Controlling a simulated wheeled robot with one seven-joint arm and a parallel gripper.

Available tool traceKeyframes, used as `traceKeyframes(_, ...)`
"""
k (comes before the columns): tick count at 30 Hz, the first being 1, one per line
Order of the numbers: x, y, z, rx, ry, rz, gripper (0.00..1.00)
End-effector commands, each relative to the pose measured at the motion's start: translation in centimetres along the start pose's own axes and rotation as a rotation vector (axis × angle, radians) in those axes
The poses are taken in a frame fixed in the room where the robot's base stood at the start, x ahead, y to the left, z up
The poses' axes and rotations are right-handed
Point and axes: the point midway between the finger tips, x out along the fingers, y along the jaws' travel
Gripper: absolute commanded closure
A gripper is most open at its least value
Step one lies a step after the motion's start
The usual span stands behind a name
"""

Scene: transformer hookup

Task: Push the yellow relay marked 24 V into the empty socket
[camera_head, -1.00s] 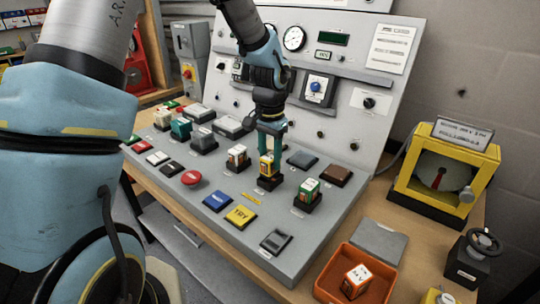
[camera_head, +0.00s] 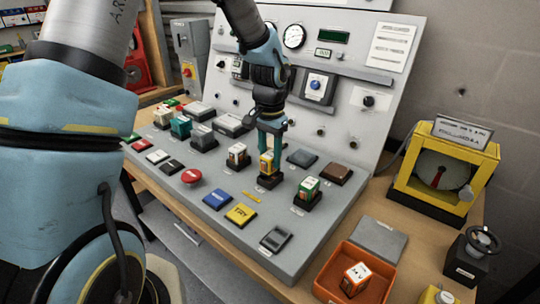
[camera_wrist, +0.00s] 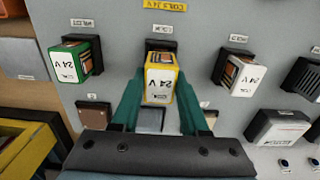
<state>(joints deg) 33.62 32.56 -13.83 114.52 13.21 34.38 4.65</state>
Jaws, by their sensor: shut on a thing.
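The yellow relay (camera_wrist: 160,82), marked 24 V, is between the two green fingers of my gripper (camera_wrist: 158,100) in the wrist view. My gripper (camera_head: 270,150) is shut on it. In the head view the yellow relay (camera_head: 267,165) stands upright at a black socket (camera_head: 269,181) on the sloping grey panel. In the wrist view the black socket (camera_wrist: 161,46) shows just beyond the relay. I cannot tell how deep the relay sits in it.
A green relay (camera_head: 308,188) and a white relay (camera_head: 238,154) sit in sockets on either side. An orange tray (camera_head: 330,274) holds another relay (camera_head: 355,276) at the front right. A yellow-framed gauge (camera_head: 443,170) stands at the right.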

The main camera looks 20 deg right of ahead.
Motion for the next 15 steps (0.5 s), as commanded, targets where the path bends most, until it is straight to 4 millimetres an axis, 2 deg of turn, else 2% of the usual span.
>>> traceKeyframes(15, 0.99, 0.0, -0.01, 0.0, 0.0, 0.0, 1.0)
